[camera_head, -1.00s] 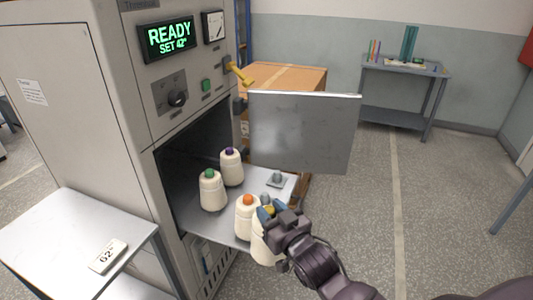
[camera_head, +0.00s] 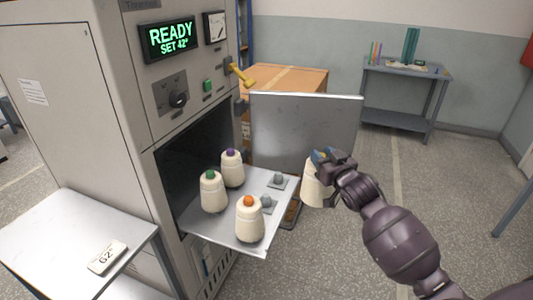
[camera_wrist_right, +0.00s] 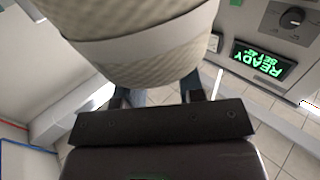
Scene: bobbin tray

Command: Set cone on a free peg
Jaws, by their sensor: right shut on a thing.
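My right gripper (camera_head: 326,156) is shut on a cream yarn cone (camera_head: 313,186) and holds it upright in the air, to the right of the tray (camera_head: 230,225). The held cone fills the top of the right wrist view (camera_wrist_right: 135,40). On the tray stand a cone with an orange tip (camera_head: 249,220), one with a green tip (camera_head: 211,192) and one with a purple tip (camera_head: 232,169). Two bare grey pegs show, a back one (camera_head: 279,179) and a front one (camera_head: 267,202). My left gripper is not in view.
The tray sticks out of the open grey oven cabinet (camera_head: 120,160). The open metal door (camera_head: 305,130) stands behind the pegs. A cardboard box (camera_head: 285,77) is behind the door.

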